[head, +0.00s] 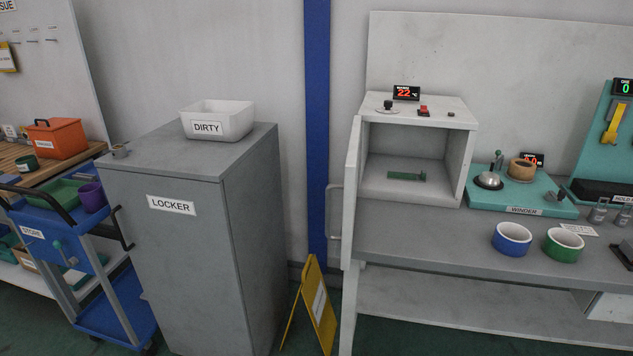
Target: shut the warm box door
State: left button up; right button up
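The warm box (417,112) is a white cabinet on the grey bench, with a red display reading 22, a knob and a red switch on top. Its door (351,190) stands wide open, hinged at the left front edge and seen nearly edge-on. A metal handle (334,212) sticks out to the left of the door. Inside, a small green object (407,176) lies on the box floor. Neither of my grippers is in view.
A yellow floor sign (318,305) stands below and left of the door. A grey locker (190,220) stands further left, with a gap between.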

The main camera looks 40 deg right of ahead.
aim_at(349, 187)
jog(key=z, duration=0.25)
jog(key=i, duration=1.3)
jog(key=z, duration=1.3)
jog(key=i, duration=0.5)
jog(key=z, duration=0.7)
